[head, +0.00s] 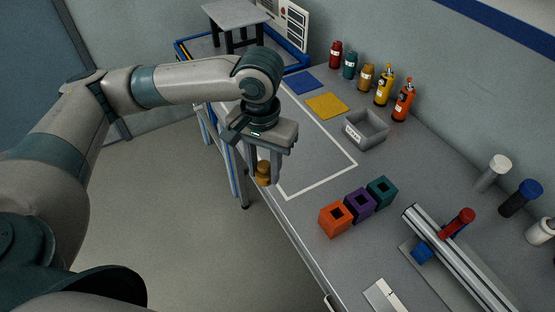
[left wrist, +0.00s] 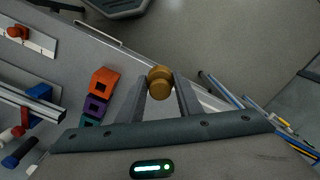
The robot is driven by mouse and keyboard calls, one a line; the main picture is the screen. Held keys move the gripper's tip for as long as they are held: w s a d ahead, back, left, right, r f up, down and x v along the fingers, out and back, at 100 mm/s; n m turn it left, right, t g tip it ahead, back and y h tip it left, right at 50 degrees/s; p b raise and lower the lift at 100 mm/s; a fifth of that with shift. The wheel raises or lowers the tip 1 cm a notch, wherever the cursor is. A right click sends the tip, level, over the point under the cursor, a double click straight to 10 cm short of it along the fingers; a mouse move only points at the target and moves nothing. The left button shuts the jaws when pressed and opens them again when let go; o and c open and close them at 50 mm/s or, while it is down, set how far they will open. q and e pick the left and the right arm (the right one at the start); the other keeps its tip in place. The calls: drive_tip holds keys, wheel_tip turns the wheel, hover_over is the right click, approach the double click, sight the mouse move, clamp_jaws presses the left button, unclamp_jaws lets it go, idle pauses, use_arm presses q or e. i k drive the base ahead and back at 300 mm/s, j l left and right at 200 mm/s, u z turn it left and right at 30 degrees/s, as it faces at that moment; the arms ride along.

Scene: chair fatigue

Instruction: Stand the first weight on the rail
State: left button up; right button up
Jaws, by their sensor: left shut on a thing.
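My left gripper (head: 263,168) is shut on a brass-coloured weight (head: 263,179), held between its fingertips near the front edge of the bench. In the left wrist view the weight (left wrist: 160,79) is a rounded piece with a narrower end, its upper part hidden by the fingers in the head view. A silver slotted rail (head: 455,258) lies at the lower right of the bench, well away from the weight. A red-topped piece (head: 458,222) and a blue block (head: 422,252) are at the rail. The rail also shows in the left wrist view (left wrist: 32,104). My right gripper is not in view.
Orange (head: 335,219), purple (head: 361,205) and teal (head: 382,191) hollow blocks stand in a row between gripper and rail. A grey tray (head: 366,130) and several bottles stand behind. The white-outlined area (head: 315,150) is mostly clear.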

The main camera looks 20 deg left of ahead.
sight(474, 273)
drive_tip(key=k+l, duration=0.35)
drive_tip(key=l, duration=0.2)
drive_tip(key=z, duration=1.2)
